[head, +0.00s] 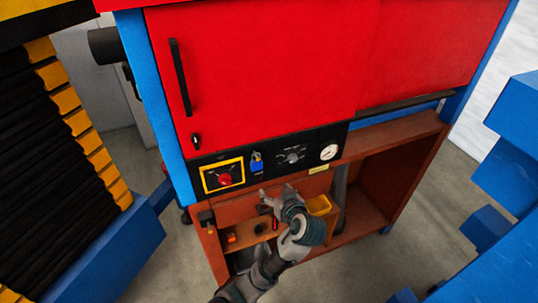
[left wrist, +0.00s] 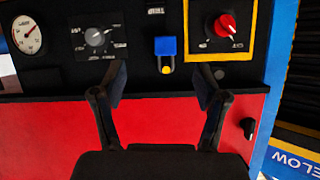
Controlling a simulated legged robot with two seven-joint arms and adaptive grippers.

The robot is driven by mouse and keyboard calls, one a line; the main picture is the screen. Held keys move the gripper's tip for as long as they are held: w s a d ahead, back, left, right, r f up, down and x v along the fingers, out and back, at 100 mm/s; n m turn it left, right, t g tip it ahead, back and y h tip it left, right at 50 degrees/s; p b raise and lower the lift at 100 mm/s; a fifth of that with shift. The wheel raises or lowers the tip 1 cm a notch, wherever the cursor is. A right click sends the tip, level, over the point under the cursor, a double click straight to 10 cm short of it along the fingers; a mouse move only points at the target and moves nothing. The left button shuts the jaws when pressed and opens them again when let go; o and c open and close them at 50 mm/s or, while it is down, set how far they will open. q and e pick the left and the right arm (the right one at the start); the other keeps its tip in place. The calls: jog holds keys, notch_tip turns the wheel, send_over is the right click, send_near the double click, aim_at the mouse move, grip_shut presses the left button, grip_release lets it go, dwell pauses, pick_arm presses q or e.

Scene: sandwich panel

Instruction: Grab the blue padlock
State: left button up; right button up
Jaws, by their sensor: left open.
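The blue padlock (head: 257,167) is on the black control panel, between the red rotary switch (head: 225,178) and a grey knob (head: 291,156). It also shows in the left wrist view (left wrist: 166,46), where the picture is upside down, with a small yellow part at its lower end. My left gripper (head: 266,199) is below the panel in the head view. Its two fingers (left wrist: 161,82) are apart in the left wrist view, with nothing between them. The padlock appears beyond the fingertips, roughly centred between them, and apart from them. My right gripper is not in view.
A pressure gauge (head: 329,152) is at the panel's right. Below is an open brown shelf (head: 359,198) with a yellow bin (head: 320,206) and small items. A large red door (head: 270,70) is above the panel. Blue structures (head: 505,165) stand at the right.

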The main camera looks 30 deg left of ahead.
pick_arm(q)
notch_tip(320, 180, up, 4)
jog(key=s+n, duration=0.1)
jog(key=p, duration=0.1)
send_near(258, 166)
jog(key=x, duration=0.5)
jog(key=shift+s+a, duration=0.1)
jog(key=shift+a, duration=0.25)
jog(key=p+x, duration=0.1)
jog(key=x, duration=0.1)
jog(key=p+x, duration=0.1)
jog(key=shift+w+f, duration=0.15)
jog(key=shift+w, duration=0.3)
jog(key=shift+w+a+f, duration=0.3)
jog(key=shift+a, duration=0.3)
jog(key=c, duration=1.2)
jog(key=shift+c, duration=0.4)
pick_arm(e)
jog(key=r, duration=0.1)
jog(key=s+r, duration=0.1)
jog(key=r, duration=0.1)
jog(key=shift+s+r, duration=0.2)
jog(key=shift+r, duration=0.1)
pick_arm(q)
jog(key=shift+d+r, duration=0.1)
jog(key=shift+d, duration=0.05)
